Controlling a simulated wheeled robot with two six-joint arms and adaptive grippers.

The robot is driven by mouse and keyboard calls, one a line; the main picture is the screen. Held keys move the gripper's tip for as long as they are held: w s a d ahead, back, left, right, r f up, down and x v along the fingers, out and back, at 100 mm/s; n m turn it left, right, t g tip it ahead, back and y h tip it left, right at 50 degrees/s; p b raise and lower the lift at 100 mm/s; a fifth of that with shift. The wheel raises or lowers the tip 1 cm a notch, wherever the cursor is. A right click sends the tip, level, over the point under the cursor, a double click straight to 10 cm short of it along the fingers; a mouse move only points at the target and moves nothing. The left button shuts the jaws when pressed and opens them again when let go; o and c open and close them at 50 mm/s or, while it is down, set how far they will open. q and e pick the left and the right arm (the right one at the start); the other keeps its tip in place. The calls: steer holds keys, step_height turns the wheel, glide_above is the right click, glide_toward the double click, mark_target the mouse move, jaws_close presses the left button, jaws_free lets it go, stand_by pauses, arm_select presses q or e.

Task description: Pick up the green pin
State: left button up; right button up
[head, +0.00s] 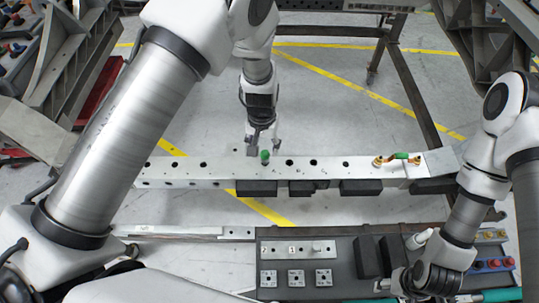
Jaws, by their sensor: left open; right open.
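A green pin (264,155) shows its rounded green head on top of the pale metal beam (225,172). The rest of the pin is hidden. My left gripper (264,146) points down at the beam. Its two fingers are apart, one on each side of the green head as seen here; I cannot tell whether they touch it. A second green part (400,155) lies with brass-coloured fittings near the beam's right end. My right gripper (392,283) is low over the parts tray at the bottom right, apart from the beam; its fingers are small and partly hidden.
The grey tray (340,246) at the front holds square plates (296,278), dark blocks (367,257) and red and blue fittings (494,264). Black blocks (361,187) line the beam's front side. Dark steel framing (400,75) stands behind. Several holes run along the beam.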

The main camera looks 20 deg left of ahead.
mark_target(265, 153)
arm_select(q)
steer(key=f, duration=0.2)
steer(key=f+p, duration=0.1)
steer(key=f, duration=0.1)
steer(key=w+f, duration=0.1)
steer(key=shift+d+f, duration=0.25)
steer(key=shift+f, duration=0.35)
steer(key=shift+s+a, duration=0.1)
steer(key=shift+a, duration=0.1)
steer(key=shift+c, duration=0.4)
steer(key=shift+d, duration=0.1)
jaws_close()
steer(key=shift+r, duration=0.1)
